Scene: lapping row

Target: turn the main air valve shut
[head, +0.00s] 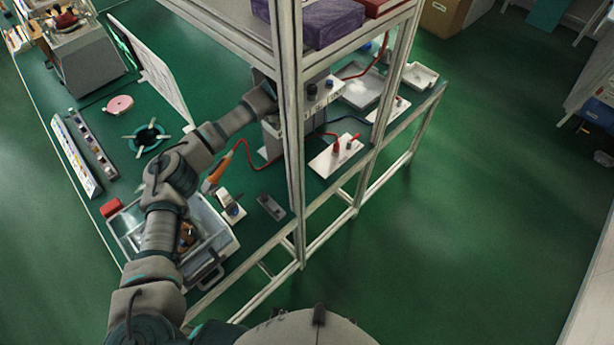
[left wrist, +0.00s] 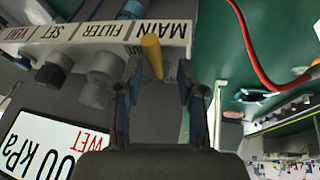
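The main air valve shows in the left wrist view as a yellow lever (left wrist: 152,56) at the end of a pale strip (left wrist: 85,40) with upside-down labels, beside the word MAIN. My left gripper (left wrist: 160,80) is open. Its two fingers stand on either side of the lever, with a gap visible on both sides, so it does not appear gripped. In the head view my left arm reaches right to the valve unit (head: 322,92), and a frame post hides the fingers and lever there. My right gripper is in neither view.
An upright post (head: 291,150) of the metal shelf frame stands in front of my left wrist. Grey knobs (left wrist: 52,70) sit along the strip next to the lever. A red hose (left wrist: 250,50) runs nearby. A grey tray (head: 220,240) lies under my forearm.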

